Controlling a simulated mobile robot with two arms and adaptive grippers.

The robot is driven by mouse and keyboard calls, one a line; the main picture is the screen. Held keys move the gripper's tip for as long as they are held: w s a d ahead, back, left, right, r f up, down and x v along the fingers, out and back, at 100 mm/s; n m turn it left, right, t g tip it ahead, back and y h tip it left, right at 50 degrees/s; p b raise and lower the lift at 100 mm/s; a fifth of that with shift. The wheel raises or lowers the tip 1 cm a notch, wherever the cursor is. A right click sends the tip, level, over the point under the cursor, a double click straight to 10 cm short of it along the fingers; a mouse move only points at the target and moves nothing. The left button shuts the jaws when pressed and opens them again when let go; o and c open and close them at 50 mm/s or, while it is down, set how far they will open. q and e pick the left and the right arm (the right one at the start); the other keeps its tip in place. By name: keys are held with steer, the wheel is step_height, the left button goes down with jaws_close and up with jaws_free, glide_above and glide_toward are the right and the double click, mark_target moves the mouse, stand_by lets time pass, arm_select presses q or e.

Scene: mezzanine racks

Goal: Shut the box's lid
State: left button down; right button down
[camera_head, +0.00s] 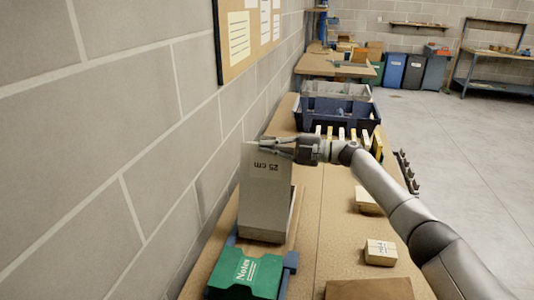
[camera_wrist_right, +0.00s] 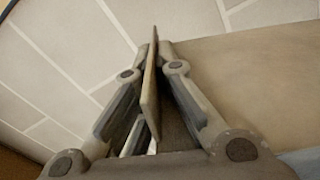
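The box's lid (camera_head: 265,195) is a tall grey panel marked "25 cm", with the text upside down. It stands raised and nearly upright near the wall on the left. Only a little of the box (camera_head: 295,218) shows at the lid's right side; the lid hides the rest. My right gripper (camera_head: 272,147) is at the lid's upper edge. In the right wrist view the thin lid (camera_wrist_right: 150,90) runs between the two fingers, and the fingertips (camera_wrist_right: 157,48) close in on both its faces. My left gripper is not in view.
A green "Notes" box (camera_head: 245,272) lies in front of the lid on a blue holder. Wooden blocks (camera_head: 380,252) lie to the right on the bench (camera_head: 335,235). The block wall (camera_head: 150,120) is close on the left.

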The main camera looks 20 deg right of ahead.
steer(key=shift+w+d+f+m+b, duration=0.2)
steer(key=shift+w+d+m+b, duration=0.15)
steer(key=shift+w, duration=0.2)
steer(key=c, duration=1.2)
jaws_free()
steer(key=v, duration=1.2)
